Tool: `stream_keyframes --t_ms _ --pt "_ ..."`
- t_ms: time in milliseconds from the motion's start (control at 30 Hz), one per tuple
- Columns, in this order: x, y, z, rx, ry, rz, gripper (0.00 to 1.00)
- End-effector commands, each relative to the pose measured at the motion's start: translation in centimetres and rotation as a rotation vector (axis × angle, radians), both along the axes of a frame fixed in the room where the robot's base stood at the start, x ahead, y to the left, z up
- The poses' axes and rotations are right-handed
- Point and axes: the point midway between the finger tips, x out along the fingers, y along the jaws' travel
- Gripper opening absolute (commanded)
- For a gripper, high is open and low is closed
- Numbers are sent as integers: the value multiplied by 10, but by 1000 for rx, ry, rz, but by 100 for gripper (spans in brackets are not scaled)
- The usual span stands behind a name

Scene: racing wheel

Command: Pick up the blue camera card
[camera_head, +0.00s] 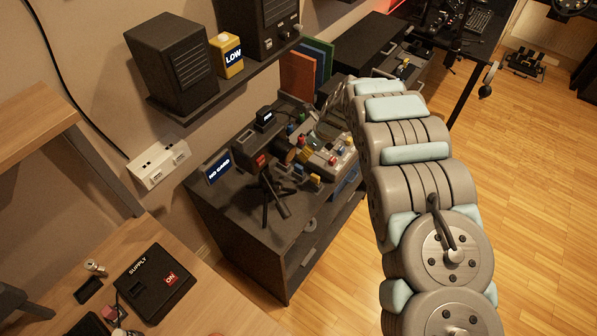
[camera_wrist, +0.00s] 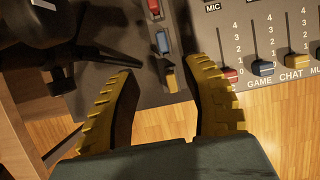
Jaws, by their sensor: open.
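The blue camera card (camera_wrist: 162,42) shows in the wrist view as a small upright blue piece on a dark surface. It stands in a row between a red piece (camera_wrist: 153,8) and a yellow piece (camera_wrist: 170,78). My gripper (camera_wrist: 162,70) is open, with its yellow ridged fingers on either side of the row's near end. The yellow piece shows between the fingers, and the blue card is just beyond the fingertips. Nothing is held. In the head view my arm reaches over the dark cabinet (camera_head: 245,232), and my gripper is hard to make out among the small coloured things.
A mixer panel with coloured sliders (camera_wrist: 262,68) lies right of the row, close to the right finger. A small black tripod (camera_head: 268,195) stands near the cabinet's front. A "NO CARD" display (camera_head: 218,167) stands at its left. A shelf with speakers (camera_head: 172,62) hangs above.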

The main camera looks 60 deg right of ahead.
Motion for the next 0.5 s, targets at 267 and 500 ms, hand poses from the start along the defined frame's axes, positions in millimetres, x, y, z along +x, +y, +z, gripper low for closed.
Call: stream_keyframes --t_ms 267,500 --pt "10 -1 -24 0 -1 1 48" --pt "17 -2 -40 -2 -3 1 48"
